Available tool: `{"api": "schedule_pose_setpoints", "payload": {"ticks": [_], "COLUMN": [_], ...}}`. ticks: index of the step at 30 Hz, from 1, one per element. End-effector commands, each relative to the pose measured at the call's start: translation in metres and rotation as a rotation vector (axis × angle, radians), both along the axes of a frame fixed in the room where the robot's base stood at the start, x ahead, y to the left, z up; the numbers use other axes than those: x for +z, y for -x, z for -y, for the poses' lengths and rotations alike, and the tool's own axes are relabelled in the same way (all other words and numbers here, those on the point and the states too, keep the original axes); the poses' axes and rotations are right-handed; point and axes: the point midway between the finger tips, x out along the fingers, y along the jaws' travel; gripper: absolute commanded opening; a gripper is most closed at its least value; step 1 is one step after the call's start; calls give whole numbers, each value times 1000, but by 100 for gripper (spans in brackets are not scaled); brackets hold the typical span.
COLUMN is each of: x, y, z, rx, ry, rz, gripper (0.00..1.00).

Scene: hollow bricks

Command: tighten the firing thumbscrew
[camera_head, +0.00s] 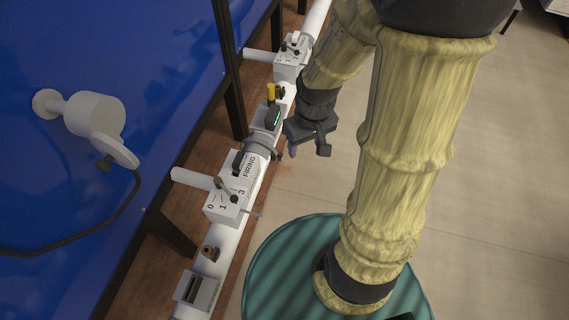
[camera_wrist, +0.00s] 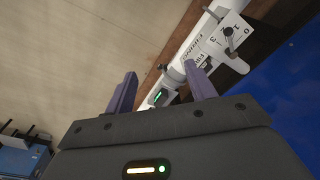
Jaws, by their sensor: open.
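A white pipe (camera_head: 225,250) carries a white block lettered FIRING (camera_head: 249,167). A dark knob (camera_head: 238,162) sits beside the lettering; I cannot tell for sure whether it is the firing thumbscrew. The lettering also shows upper right of centre in the wrist view (camera_wrist: 192,50), with the right finger partly hiding the fittings near it. My gripper (camera_head: 307,147) is open and empty, to the right of the pipe and apart from it. In the wrist view its two purple fingers stand wide apart (camera_wrist: 161,88), with a green-lit dark box (camera_wrist: 158,98) seen between them.
A numbered block with a lever (camera_head: 229,204) lies nearer along the pipe, and a similar block (camera_head: 291,55) farther off. A yellow piece (camera_head: 270,92) stands by the green-lit box. A brass fitting (camera_head: 209,253) is nearer. A blue panel (camera_head: 110,60) stands left; open floor (camera_head: 500,180) lies right.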

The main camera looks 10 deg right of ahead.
Motion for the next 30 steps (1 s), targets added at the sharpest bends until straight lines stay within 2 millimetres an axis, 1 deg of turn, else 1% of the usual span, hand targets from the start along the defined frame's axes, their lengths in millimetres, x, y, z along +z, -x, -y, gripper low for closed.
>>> {"api": "schedule_pose_setpoints", "payload": {"ticks": [1, 9, 15, 21, 24, 30], "x": [-37, -143, -215, -279, -307, -355], "y": [-3, -15, -24, -36, -45, -66], "z": [1, -6, -15, -26, -30, -34], "rx": [35, 253, 403, 536, 594, 696], "ry": [-13, -135, -276, -442, -528, -694], "rz": [-33, -149, -179, -150, -108, 25], "gripper": [55, 55, 55, 55, 55, 55]}}
